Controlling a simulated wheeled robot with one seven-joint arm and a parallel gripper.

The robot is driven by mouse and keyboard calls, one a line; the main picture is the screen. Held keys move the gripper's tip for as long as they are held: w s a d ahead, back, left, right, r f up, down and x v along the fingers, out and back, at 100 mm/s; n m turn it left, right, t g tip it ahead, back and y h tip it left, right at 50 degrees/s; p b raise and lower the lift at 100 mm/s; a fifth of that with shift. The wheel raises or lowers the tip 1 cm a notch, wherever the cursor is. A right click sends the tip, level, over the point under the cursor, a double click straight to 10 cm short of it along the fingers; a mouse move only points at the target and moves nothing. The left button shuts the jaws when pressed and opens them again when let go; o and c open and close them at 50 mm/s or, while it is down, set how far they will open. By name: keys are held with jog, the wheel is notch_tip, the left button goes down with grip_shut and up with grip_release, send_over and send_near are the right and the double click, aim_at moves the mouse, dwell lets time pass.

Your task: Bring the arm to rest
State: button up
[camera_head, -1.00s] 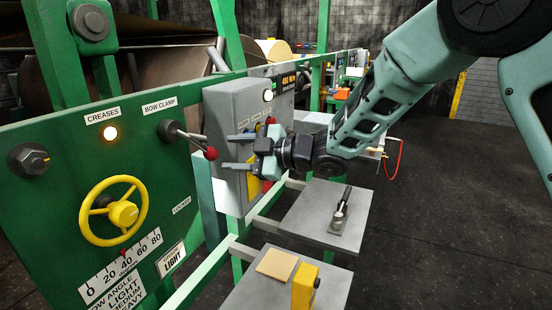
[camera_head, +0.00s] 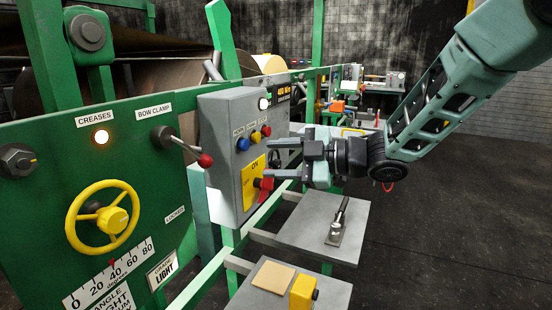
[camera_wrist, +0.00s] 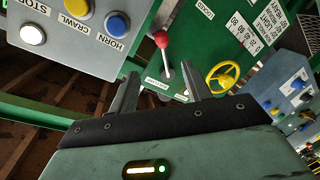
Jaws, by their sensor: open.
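My gripper (camera_head: 287,160) is open and empty in the head view, its fingers pointing left toward the grey control box (camera_head: 222,150). It looks apart from the box, in front of its buttons and yellow switch plate (camera_head: 252,184). In the wrist view my two fingers (camera_wrist: 160,95) stand apart with nothing between them. Beyond them are the red-knobbed lever (camera_wrist: 163,52) and the yellow handwheel (camera_wrist: 222,77). The lever also shows in the head view (camera_head: 187,147), labelled bow clamp.
A green panel (camera_head: 50,160) with a lit creases lamp (camera_head: 101,137) stands at left. Two grey shelves lie low: one holds a metal tool (camera_head: 338,222), the other a tan pad (camera_head: 273,276) and a yellow block (camera_head: 302,292). Dark floor at right is clear.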

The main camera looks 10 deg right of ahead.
jog(key=s+d+f+m+g+h, duration=0.2)
jog(key=s+f+m+h, duration=0.2)
jog(key=s, duration=0.6)
jog(key=s+d+f+m+g+h, duration=0.2)
jog(key=s+d+f+m+h, duration=0.1)
jog(key=s, duration=0.8)
jog(key=s+d+f+m+g+h, duration=0.2)
jog(key=s+f+m+h, duration=0.3)
jog(key=s, duration=0.5)
jog(key=m+h, duration=0.2)
jog(key=m, duration=0.1)
jog(key=shift+s+d, duration=0.3)
jog(key=shift+d, duration=0.1)
